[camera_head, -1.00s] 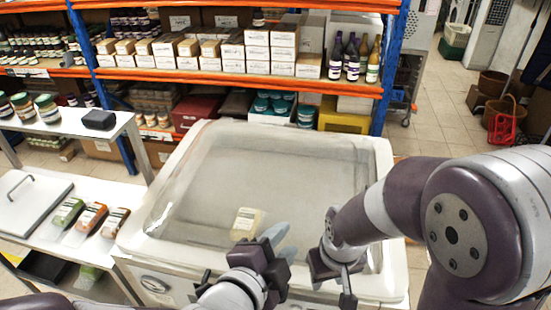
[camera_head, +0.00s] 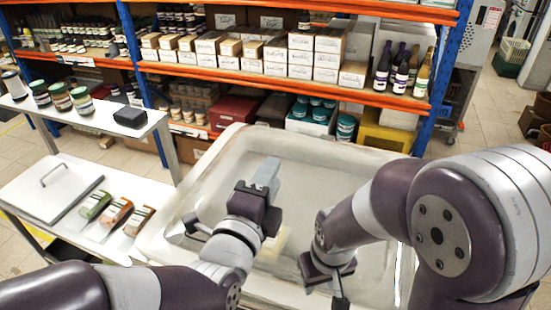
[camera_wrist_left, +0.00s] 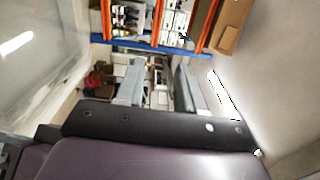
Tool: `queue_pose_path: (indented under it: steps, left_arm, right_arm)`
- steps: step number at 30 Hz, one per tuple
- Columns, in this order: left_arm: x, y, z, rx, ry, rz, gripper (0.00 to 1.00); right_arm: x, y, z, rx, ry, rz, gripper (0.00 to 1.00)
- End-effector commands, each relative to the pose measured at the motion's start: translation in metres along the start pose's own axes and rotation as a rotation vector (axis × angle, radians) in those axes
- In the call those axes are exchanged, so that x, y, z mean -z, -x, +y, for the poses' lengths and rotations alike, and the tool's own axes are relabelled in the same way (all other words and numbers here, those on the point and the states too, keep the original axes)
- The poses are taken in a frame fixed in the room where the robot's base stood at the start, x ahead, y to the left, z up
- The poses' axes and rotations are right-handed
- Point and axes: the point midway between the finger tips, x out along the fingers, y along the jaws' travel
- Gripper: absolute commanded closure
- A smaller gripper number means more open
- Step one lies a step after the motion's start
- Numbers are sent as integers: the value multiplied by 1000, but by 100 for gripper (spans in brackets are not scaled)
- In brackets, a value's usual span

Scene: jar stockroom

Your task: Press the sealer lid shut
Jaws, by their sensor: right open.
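The sealer is the large white machine with a pale rim (camera_head: 170,215). Its broad clear lid (camera_head: 320,160) spans the top; I cannot tell whether it is fully down. A pale pouch (camera_head: 277,238) shows through it, mostly hidden by my left wrist. Contact with the lid is unclear. The fingers also show in the left wrist view (camera_wrist_left: 190,88). My right gripper (camera_head: 328,268) is over the sealer's front right part, open, its fingers mostly hidden.
A white side table at left bears a flat panel with a handle (camera_head: 50,185) and several pouches (camera_head: 115,212). A higher shelf holds jars (camera_head: 60,97) and a dark box (camera_head: 130,116). Racks with boxes and bottles (camera_head: 400,70) stand behind the sealer.

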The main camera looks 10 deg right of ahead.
Motion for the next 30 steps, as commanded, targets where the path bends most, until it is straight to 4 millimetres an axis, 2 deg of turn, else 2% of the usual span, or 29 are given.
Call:
queue_pose_path:
  steps: [1,7,11,17,18,20,21,30]
  left_arm:
    - [-3,-11,-7,-2,1,-3,62]
    - [-6,-43,-6,2,4,-4,62]
    - [-6,-51,-3,2,4,-3,62]
    - [-6,-52,-2,3,4,-3,62]
    - [-6,-52,-2,3,4,-3,66]
    - [-6,-52,-2,3,4,-3,85]
    - [-6,-52,-2,3,4,-3,98]
    - [-6,-52,-2,3,5,-3,100]
  right_arm:
    - [2,12,0,0,0,0,57]
    - [3,27,0,0,1,1,57]
    - [4,28,0,0,1,1,57]
    - [3,27,0,0,1,0,57]
    - [3,27,0,0,1,0,57]
    - [3,27,0,0,0,0,57]
    - [3,27,0,0,0,0,57]
    - [3,27,0,0,1,0,57]
